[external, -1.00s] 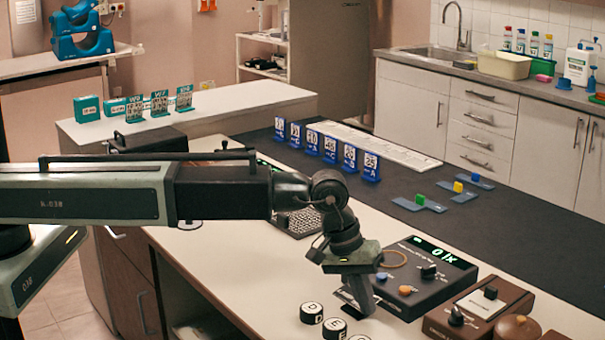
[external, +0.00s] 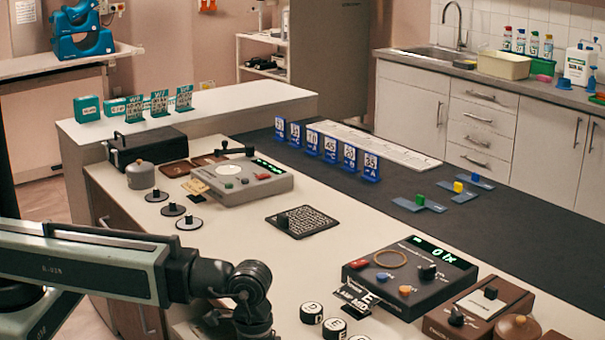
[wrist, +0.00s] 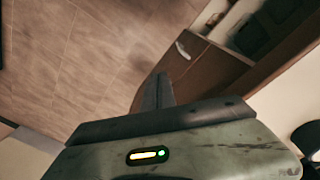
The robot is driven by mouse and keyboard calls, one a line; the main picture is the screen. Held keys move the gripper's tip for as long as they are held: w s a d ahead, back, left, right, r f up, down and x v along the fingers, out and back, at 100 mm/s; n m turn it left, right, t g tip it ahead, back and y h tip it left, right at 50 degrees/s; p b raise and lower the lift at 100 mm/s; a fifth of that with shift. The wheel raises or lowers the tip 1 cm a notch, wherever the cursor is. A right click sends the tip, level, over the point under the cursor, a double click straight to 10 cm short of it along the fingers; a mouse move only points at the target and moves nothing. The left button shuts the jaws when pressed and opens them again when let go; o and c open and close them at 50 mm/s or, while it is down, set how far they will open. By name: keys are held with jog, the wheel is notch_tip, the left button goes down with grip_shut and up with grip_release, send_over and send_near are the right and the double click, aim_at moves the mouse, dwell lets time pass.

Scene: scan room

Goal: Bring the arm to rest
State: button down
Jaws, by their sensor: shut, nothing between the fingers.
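My arm (external: 85,262) reaches in from the left edge of the external view, low across the front left corner of the counter. Its wrist joint (external: 245,285) bends down at the bottom edge, and the fingers are cut off there. In the wrist view my gripper (wrist: 158,88) is shut and empty, with its fingers together beyond the green housing. It points toward the tiled floor (wrist: 85,60) and a brown cabinet front (wrist: 190,70).
The pale counter (external: 225,225) holds black lettered pucks (external: 311,312) just right of my wrist. A dark console (external: 410,275) and a brown device (external: 480,308) stand farther right. A grey console (external: 238,181) stands behind. Open floor lies left of the counter.

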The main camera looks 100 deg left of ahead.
jog(key=s+a+r+p, duration=0.1)
jog(key=r+p, duration=1.1)
jog(key=s+a+r+m+p, duration=0.1)
jog(key=a+r+p, duration=0.1)
jog(key=r+p, duration=1)
jog(key=shift+s+a+r+g+y+p, duration=0.2)
jog(key=shift+r+g+y+p, duration=0.15)
jog(key=shift+p, duration=0.35)
